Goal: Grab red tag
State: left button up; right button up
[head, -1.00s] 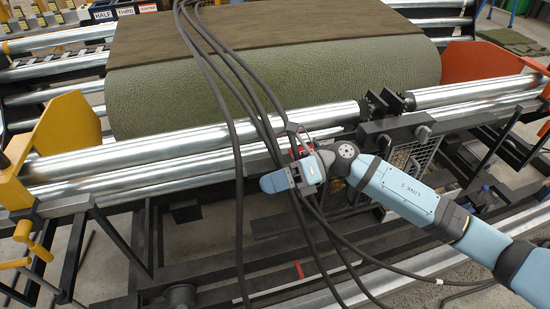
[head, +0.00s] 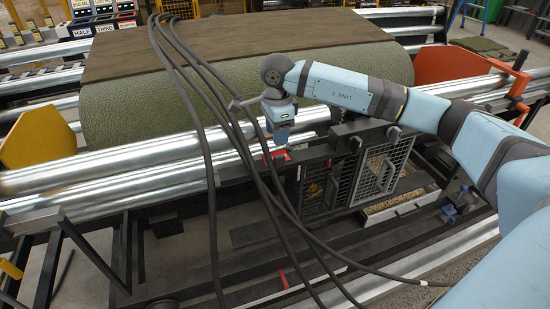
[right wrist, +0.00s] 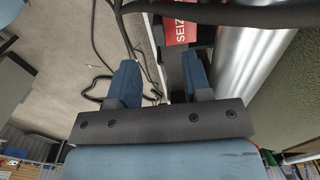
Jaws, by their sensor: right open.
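The red tag (head: 283,154) hangs at the front of the machine, beside the steel rollers. The tag lies beyond the fingertips, nearer the right finger. I cannot tell whether a finger touches it. My left gripper is in neither current view.
Black hoses (head: 211,85) hang in front of the machine and pass close to my right gripper. Steel rollers (head: 110,165) run behind it, with a big turf roll (head: 135,100) beyond. A mesh guard (head: 382,170) stands to the right.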

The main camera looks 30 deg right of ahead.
aim_at(279, 156)
notch_tip(279, 156, down, 3)
jog(key=shift+f, duration=0.1)
jog(key=f, duration=0.1)
jog(key=f+p, duration=0.1)
jog(key=f, duration=0.2)
jog(key=shift+s+d+f+p, duration=0.2)
jog(key=shift+d+f+p, duration=0.15)
jog(key=shift+f, duration=0.25)
grip_shut()
